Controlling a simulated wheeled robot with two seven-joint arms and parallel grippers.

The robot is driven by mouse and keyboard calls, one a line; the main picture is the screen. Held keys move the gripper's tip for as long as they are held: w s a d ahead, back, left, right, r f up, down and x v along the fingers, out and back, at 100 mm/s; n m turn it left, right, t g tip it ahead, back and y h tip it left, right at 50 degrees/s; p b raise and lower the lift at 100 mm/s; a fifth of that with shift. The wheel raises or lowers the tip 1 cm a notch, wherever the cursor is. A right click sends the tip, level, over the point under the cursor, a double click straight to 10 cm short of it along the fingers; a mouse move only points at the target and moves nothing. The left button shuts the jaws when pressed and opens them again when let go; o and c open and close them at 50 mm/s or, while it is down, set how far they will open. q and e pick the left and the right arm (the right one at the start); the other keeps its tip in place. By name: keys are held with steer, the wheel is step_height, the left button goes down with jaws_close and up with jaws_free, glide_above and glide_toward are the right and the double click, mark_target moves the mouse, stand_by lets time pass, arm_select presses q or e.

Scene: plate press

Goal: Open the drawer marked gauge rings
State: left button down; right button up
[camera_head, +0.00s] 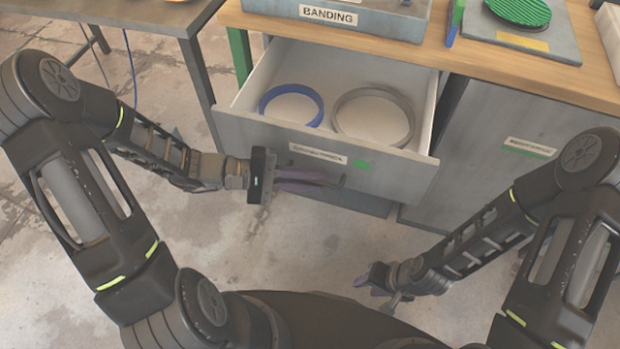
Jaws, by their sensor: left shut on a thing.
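A grey drawer (408,173) under the wooden bench stands pulled out, with its white inside showing. A blue ring (291,92) and a grey ring (374,90) lie in it. Its front carries a white label (318,154), whose print is too small to read surely, and a green mark (361,165). My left gripper (312,181) is shut on the dark handle (341,182) of this drawer. My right gripper (376,281) hangs low over the floor, apart from the bench. Its finger gap is too small to judge.
On the bench top (467,58) stand a grey box marked BANDING (385,22) and a grey plate with a green ridged disc (519,10). A cabinet front (490,135) with another label is to the right. The floor at left (140,260) is clear.

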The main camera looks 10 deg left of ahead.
arm_select(q)
steer(key=c, duration=1.8)
jaws_free()
steer(key=shift+o, duration=0.2)
steer(key=v, duration=0.8)
steer(key=shift+f, duration=0.1)
